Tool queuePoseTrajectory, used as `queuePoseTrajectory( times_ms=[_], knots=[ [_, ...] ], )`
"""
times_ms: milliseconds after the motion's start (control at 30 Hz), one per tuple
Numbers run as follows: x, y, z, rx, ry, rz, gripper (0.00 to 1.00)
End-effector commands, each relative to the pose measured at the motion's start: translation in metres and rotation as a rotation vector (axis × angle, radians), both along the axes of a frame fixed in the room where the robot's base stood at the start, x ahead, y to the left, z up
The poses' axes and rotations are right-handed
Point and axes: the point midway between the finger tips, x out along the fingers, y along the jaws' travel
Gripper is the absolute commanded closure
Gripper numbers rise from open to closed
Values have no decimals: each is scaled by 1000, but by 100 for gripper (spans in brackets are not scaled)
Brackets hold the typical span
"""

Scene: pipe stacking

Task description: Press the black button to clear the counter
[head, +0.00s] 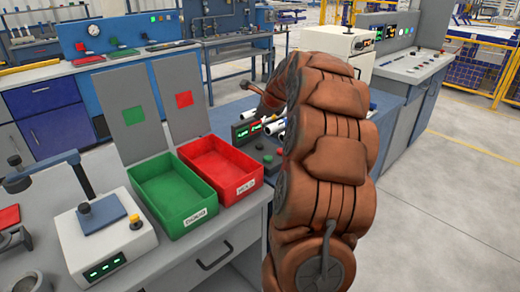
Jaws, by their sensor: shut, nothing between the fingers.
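A counter box with a lit green and red display (246,130) stands on the bench just behind the red tray. I cannot see whether anything touches a button.
A green tray (203,220) and a red tray (244,196) stand on the bench left of my arm. A white gauge stand (95,262) is at the front left. White pipes (272,124) lie behind the counter. Open floor (450,200) is at the right.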

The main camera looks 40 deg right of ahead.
Motion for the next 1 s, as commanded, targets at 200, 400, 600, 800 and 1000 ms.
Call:
queuePoseTrajectory(
  times_ms=[200,400,600,800,1000],
  knots=[
    [0,-4,-1,6,-5,-13,100],
    [0,-3,-1,5,-4,-11,100],
    [0,-3,-10,5,-3,-10,100],
    [0,-2,-27,5,-3,-8,100],
    [0,-2,-49,5,-3,-8,100]
  ],
)
